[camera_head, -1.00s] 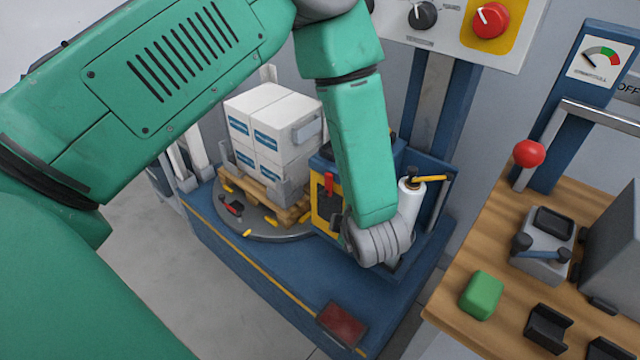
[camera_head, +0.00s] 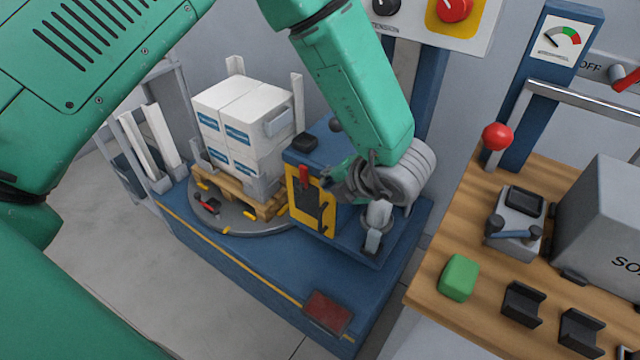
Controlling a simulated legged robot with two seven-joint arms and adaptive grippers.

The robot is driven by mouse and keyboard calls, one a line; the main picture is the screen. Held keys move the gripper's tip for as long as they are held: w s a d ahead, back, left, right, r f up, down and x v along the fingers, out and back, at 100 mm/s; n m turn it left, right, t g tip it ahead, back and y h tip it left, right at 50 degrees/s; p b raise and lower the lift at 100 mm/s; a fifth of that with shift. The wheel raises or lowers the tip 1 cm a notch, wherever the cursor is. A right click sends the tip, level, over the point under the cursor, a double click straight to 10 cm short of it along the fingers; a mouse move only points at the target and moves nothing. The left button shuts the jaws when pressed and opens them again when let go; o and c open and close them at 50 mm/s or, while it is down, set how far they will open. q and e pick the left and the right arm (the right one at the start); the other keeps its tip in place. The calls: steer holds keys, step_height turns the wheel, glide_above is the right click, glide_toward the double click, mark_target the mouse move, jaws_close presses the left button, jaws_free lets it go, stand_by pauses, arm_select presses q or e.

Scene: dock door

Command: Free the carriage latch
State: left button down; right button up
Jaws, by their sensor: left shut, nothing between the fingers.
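The carriage (camera_head: 312,155) is a blue block with a yellow-framed front on the blue wrapping machine. My left gripper (camera_head: 334,190) is shut and empty at the right edge of the yellow frame, to the right of the red lever. It covers part of the carriage's right side, and I cannot tell whether it touches it. The white film roll is hidden behind my left arm. My right gripper is not in view.
White boxes (camera_head: 235,125) stand on a wooden pallet on the round turntable (camera_head: 240,225), left of the carriage. A control panel with a red knob (camera_head: 450,8) is above. At right, a wooden bench (camera_head: 425,290) holds a red-ball lever (camera_head: 497,137), a green block (camera_head: 459,277) and black holders.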

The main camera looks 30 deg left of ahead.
mark_target(300, 189)
arm_select(q)
steer(key=b+x, duration=0.1)
steer(key=x, duration=1.1)
steer(key=shift+w+a+f, duration=0.1)
steer(key=shift+a+f, duration=0.1)
